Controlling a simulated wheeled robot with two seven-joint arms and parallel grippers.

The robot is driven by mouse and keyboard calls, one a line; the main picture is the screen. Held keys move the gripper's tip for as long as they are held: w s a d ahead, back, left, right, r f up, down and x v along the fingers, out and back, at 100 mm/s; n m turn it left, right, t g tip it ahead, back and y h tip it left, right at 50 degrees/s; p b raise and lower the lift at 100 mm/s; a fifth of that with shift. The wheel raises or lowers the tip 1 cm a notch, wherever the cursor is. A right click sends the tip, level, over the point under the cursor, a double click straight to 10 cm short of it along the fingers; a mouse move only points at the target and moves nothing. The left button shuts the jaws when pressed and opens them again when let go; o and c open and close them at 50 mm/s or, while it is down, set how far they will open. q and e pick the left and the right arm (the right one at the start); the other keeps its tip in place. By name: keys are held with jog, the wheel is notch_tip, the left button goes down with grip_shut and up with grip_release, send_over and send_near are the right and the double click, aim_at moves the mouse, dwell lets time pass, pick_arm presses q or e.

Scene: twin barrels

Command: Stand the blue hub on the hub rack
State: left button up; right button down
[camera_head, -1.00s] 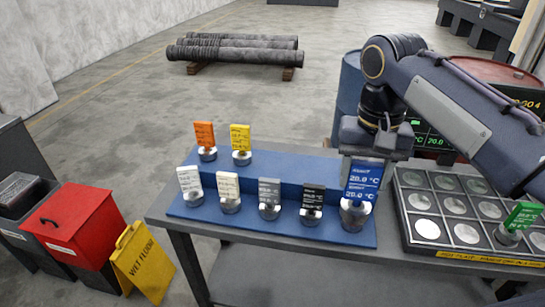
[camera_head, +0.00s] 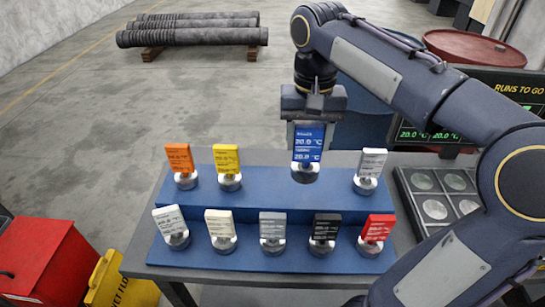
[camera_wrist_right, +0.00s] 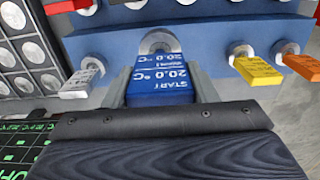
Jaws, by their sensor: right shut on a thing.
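The blue hub (camera_head: 308,146) is upright, with a white-lettered tag and a round silver base. My right gripper (camera_head: 309,128) is shut on its tag from above. The hub is at the upper step of the blue hub rack (camera_head: 270,206), between the yellow hub (camera_head: 227,160) and the silver-grey hub (camera_head: 371,163). I cannot tell whether its base touches the step. In the right wrist view the fingers flank the blue tag (camera_wrist_right: 160,85), and the base (camera_wrist_right: 157,41) shows over the blue surface. My left gripper is out of view.
An orange hub (camera_head: 180,159) stands left of the yellow one. The lower step holds several hubs, with a red one (camera_head: 378,228) at its right end. A tray of round plates (camera_head: 401,181) lies right of the rack, partly behind my arm. A blue barrel (camera_head: 362,118) stands behind.

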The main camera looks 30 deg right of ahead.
jog(key=w+a+f, duration=0.2)
jog(key=w+f, duration=0.7)
jog(key=f, duration=0.2)
jog(key=shift+w+p, duration=0.2)
jog(key=shift+p, duration=0.1)
jog(key=shift+f, duration=0.1)
jog(key=c, duration=0.6)
grip_release()
